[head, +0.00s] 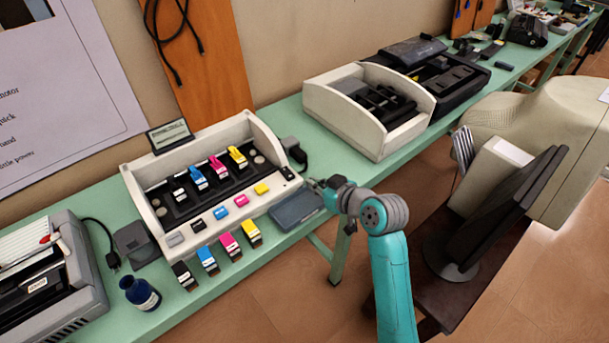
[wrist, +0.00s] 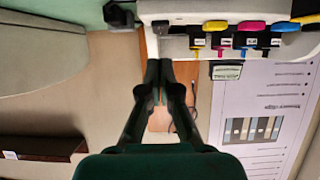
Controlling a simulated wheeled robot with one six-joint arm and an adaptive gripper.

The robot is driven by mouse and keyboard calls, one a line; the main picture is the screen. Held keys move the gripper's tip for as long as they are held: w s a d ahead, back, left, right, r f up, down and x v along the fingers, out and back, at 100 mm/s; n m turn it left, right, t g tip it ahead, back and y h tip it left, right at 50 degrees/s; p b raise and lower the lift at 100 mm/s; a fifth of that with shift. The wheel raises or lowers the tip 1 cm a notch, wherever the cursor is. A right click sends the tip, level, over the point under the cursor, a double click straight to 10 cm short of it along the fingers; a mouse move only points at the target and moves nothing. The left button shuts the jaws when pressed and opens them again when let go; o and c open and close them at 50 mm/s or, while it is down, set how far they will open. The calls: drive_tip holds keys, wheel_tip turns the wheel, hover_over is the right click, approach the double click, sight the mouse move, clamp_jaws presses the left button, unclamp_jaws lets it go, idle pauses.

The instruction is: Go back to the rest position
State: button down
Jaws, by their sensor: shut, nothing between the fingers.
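My gripper (head: 314,184) is at the end of my teal arm, at the right end of the white cartridge station, above the front part of the green bench. In the wrist view the two dark fingers (wrist: 159,72) are together with nothing between them. Part of the gripper is hidden behind my wrist in the head view.
The white station (head: 145,205) holds several coloured cartridges, with more in front of it. A grey flat box (head: 296,209) lies beside my gripper. A blue bottle (head: 140,293) and a printer (head: 45,285) stand left. A white bin (head: 340,122) stands behind, a dark monitor (head: 510,205) right.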

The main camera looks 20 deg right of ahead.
drive_tip(key=shift+s+d+r, duration=0.1)
drive_tip(key=shift+s+d, duration=0.1)
drive_tip(key=shift+s, duration=0.4)
drive_tip(key=shift+s+d, duration=0.2)
drive_tip(key=shift+s, duration=0.35)
drive_tip(key=s+a+f+m+h, duration=0.1)
drive_tip(key=s+f, duration=0.3)
drive_tip(key=s, duration=0.3)
drive_tip(key=s+a+f+m+t+h, duration=0.1)
drive_tip(key=s+f+m, duration=0.1)
drive_tip(key=s+f, duration=0.35)
drive_tip(key=s+a+f+m+h, duration=0.1)
drive_tip(key=s+f+h, duration=0.1)
drive_tip(key=s, duration=0.7)
drive_tip(key=s+r, duration=0.4)
drive_tip(key=s, duration=0.7)
drive_tip(key=s+r+t, duration=0.1)
drive_tip(key=s+r, duration=0.2)
drive_tip(key=s, duration=0.8)
drive_tip(key=shift+a+r, duration=0.35)
drive_tip(key=shift+a, duration=0.1)
